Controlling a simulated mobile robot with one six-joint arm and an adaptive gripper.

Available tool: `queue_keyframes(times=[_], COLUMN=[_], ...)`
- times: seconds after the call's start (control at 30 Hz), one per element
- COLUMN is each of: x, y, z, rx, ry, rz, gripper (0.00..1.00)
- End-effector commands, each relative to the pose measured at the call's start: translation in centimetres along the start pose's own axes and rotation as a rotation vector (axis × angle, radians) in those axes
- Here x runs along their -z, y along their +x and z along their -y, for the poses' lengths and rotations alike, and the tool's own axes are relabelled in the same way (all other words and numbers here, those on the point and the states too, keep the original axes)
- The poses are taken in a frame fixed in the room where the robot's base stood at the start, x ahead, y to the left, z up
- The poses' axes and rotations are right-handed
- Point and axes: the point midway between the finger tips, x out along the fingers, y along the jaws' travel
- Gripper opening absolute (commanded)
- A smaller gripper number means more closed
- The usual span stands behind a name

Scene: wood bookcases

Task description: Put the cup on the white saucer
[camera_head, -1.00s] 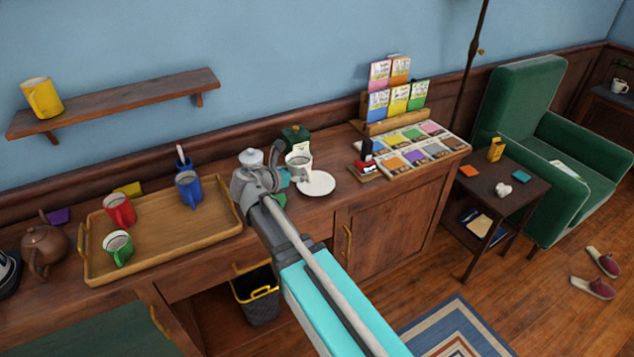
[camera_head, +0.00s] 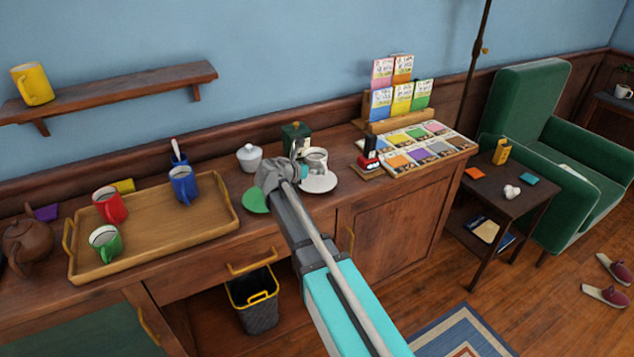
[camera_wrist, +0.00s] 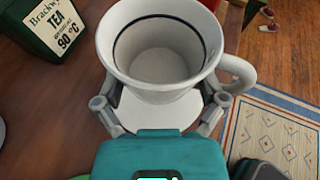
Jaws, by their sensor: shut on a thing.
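My gripper (camera_wrist: 162,110) is shut on the white cup (camera_wrist: 155,85), which has a dark line inside its rim and its handle to the right in the wrist view. The cup is upright and empty. In the head view the cup (camera_head: 315,158) is over the white saucer (camera_head: 319,184), which shows in front of and below it. The saucer also shows under the cup in the wrist view (camera_wrist: 160,118). I cannot tell whether the cup touches the saucer. In the head view my gripper (camera_head: 298,168) is partly hidden by my own wrist.
A green saucer (camera_head: 257,200) lies just left of my wrist. A white lidded bowl (camera_head: 249,157) and a dark green tea tin (camera_head: 295,137) stand behind. A wooden tray (camera_head: 222,216) with several mugs is at left. A red stamp (camera_head: 368,158) and card display (camera_head: 420,143) are at right.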

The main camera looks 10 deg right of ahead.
Motion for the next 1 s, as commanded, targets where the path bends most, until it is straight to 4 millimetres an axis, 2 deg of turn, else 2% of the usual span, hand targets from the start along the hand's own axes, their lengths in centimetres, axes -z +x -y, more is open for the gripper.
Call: queue_keyframes(times=[0.57,0.7,1.0], x=[0.5,1.2,3.3], y=[0.8,1.8,2.5], z=[-0.2,-0.5,-0.6], rx=[0.001,0.001,0.001], ry=[0.000,0.001,0.000], rz=[0.000,0.000,0.000], gripper=[0.35,0.35,0.35])
